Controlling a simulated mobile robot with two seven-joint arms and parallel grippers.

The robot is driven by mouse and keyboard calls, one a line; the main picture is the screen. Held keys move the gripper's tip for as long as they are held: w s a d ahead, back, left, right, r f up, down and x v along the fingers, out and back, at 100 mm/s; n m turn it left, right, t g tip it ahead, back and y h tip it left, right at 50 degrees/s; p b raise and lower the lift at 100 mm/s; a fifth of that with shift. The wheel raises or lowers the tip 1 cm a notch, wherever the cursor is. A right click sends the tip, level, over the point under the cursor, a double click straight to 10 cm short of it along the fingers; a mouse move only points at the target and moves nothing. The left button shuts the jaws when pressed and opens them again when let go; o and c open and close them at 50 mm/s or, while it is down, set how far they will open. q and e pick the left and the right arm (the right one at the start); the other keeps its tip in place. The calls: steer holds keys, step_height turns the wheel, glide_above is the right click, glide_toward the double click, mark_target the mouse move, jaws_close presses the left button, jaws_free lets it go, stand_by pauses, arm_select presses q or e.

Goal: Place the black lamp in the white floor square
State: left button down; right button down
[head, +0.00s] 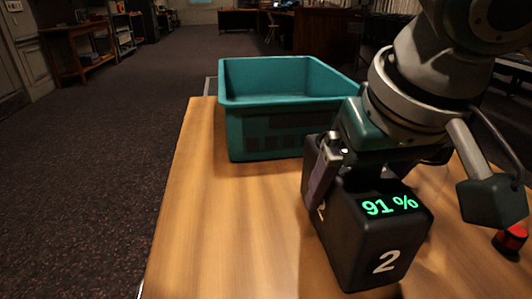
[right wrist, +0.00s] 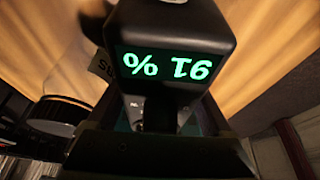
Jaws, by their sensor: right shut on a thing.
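A black box (head: 365,235) with a green "91 %" display and a white "2" is at the front right of the wooden table. My right gripper (head: 350,165) is shut on its top from above. Whether its base touches the table is hard to tell. In the right wrist view, the box (right wrist: 175,35) fills the upper middle, its display upside down. I cannot make out a separate black lamp or a white floor square. My left gripper is not in view.
A teal open bin (head: 265,130) stands on the wooden table (head: 200,220) behind the box. A red button (head: 512,237) is at the right. The table's front left is clear. Dark carpet (head: 90,190) lies left of the table, with furniture farther back.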

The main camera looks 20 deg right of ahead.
stand_by(0.3)
jaws_free()
steer(key=shift+f, duration=0.1)
